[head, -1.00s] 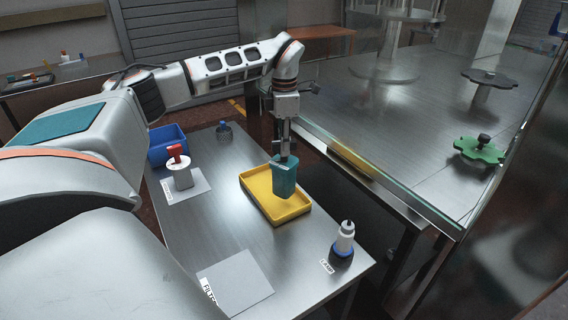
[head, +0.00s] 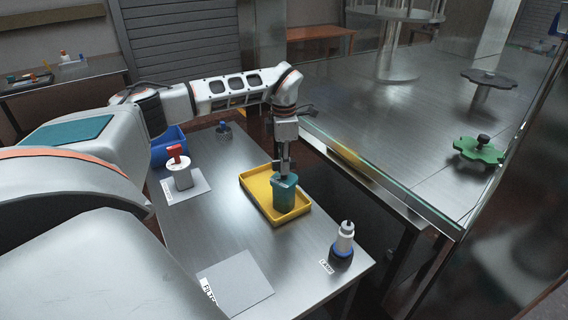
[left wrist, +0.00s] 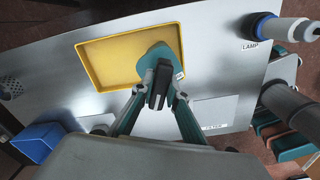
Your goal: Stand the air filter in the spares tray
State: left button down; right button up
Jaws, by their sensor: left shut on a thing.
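The air filter is a teal block (head: 285,196) with a small white label; it also shows in the left wrist view (left wrist: 160,55). My left gripper (head: 284,175) is shut on its top and holds it upright. The spares tray is a shallow yellow tray (head: 255,190) on the steel bench. The filter is low at the tray's near right part, inside the rim as seen from the head. I cannot tell whether its base touches the tray floor. In the left wrist view the gripper (left wrist: 160,88) hides part of the filter. My right gripper is not in view.
An empty grey mat labelled for the filter (head: 240,282) lies at the bench's near end. A white lamp on a dark blue base (head: 343,243) stands right of it. A white item with a red top (head: 181,173) and a blue bin (head: 167,148) are at left.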

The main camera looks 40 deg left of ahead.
pick_arm(q)
jog(key=c, duration=2)
grip_release()
notch_tip(320, 180, up, 12)
jog(key=shift+r, duration=0.1)
